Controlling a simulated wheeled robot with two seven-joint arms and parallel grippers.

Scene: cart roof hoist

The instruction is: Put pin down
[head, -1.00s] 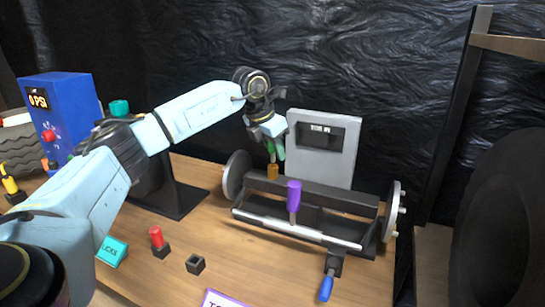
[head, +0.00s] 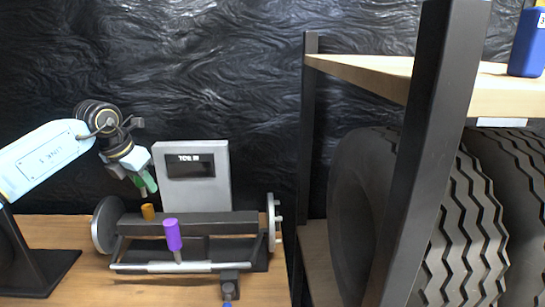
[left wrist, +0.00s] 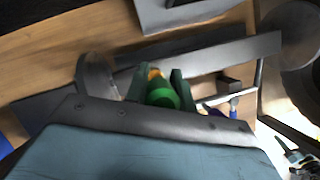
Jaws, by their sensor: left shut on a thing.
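My left gripper (head: 144,184) hangs above the left part of the dark stand with two wheels (head: 190,224), left of the grey display box. It is shut on a green pin (head: 150,182), which points down. The green pin also shows between the fingers in the left wrist view (left wrist: 162,96). An orange pin (head: 148,212) stands just below the green one, at the stand's rear; I cannot tell whether they touch. A purple-handled pin (head: 173,235) stands upright at the stand's front. My right gripper is out of view.
The grey display box (head: 192,150) stands behind the stand. A dark shelf post (head: 430,150) rises at the right, with large tyres (head: 465,220) behind it and a blue item (head: 528,42) on the upper board. Bare wooden table (head: 60,235) lies left of the stand.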

